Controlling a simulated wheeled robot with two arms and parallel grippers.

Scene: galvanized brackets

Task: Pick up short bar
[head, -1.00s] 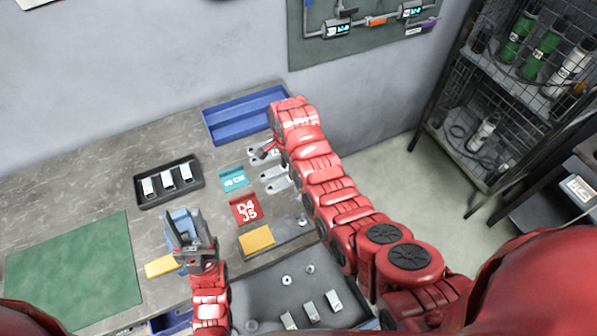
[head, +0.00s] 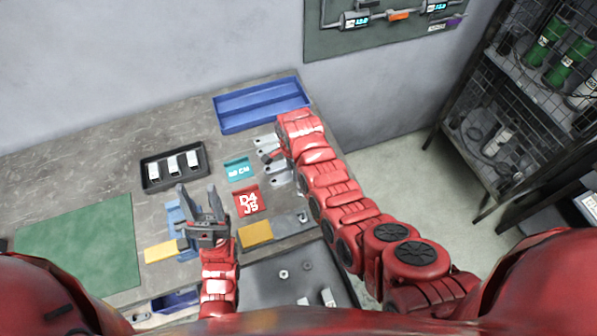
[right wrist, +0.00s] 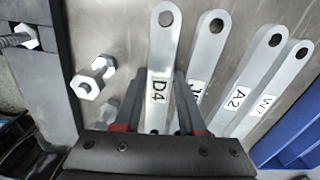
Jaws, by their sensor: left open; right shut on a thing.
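Several flat grey metal bars with a hole at the end lie side by side on a steel surface in the right wrist view. One bar labelled D4 (right wrist: 160,55) is between the fingers of my right gripper (right wrist: 160,92), which is shut on it. I cannot tell whether this bar is raised. Beside it are a partly hidden bar (right wrist: 205,45), bar A2 (right wrist: 258,65) and bar W7 (right wrist: 285,75). In the head view my right gripper (head: 268,157) is at the bars, partly hidden by my arm. My left gripper (head: 201,195) is open and empty over a blue item.
A red D4 J5 sign (head: 248,201) and a teal sign (head: 238,169) stand left of the bars. A blue tray (head: 262,108) is behind. A black tray (head: 147,178) holds light parts. Bolts (right wrist: 90,80) lie near bar D4. The green mat (head: 75,245) is clear.

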